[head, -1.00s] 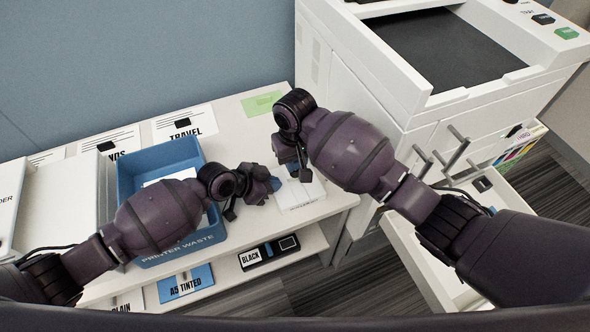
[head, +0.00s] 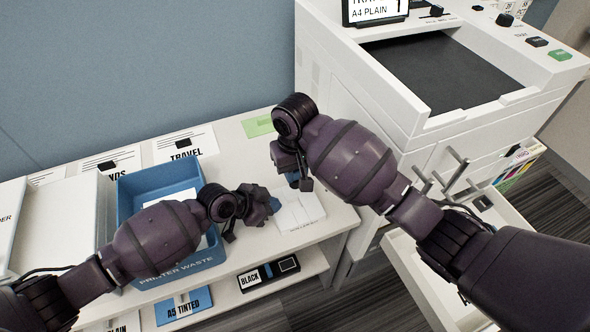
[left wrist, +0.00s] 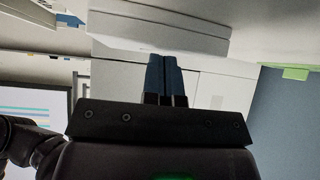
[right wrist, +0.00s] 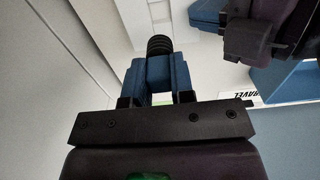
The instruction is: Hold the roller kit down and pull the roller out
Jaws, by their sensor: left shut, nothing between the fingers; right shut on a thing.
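The roller kit (head: 300,212) is a white box with a label on its front edge, lying near the front right corner of the white tabletop. My left gripper (head: 272,204) is shut and empty at the box's left side; whether it touches the box is hard to tell. The left wrist view shows its blue fingers (left wrist: 165,75) together by a white box-like shape (left wrist: 160,30). My right gripper (head: 292,178) is above and behind the box. In the right wrist view it is shut on a dark, ribbed roller (right wrist: 158,46), which the fingers partly hide.
A blue printer waste bin (head: 205,255) stands left of my left gripper. Label cards (head: 185,143) lie along the back, with a green card (head: 258,126) behind the box. A large white printer (head: 400,120) stands to the right. A shelf below holds a black carton (head: 262,275).

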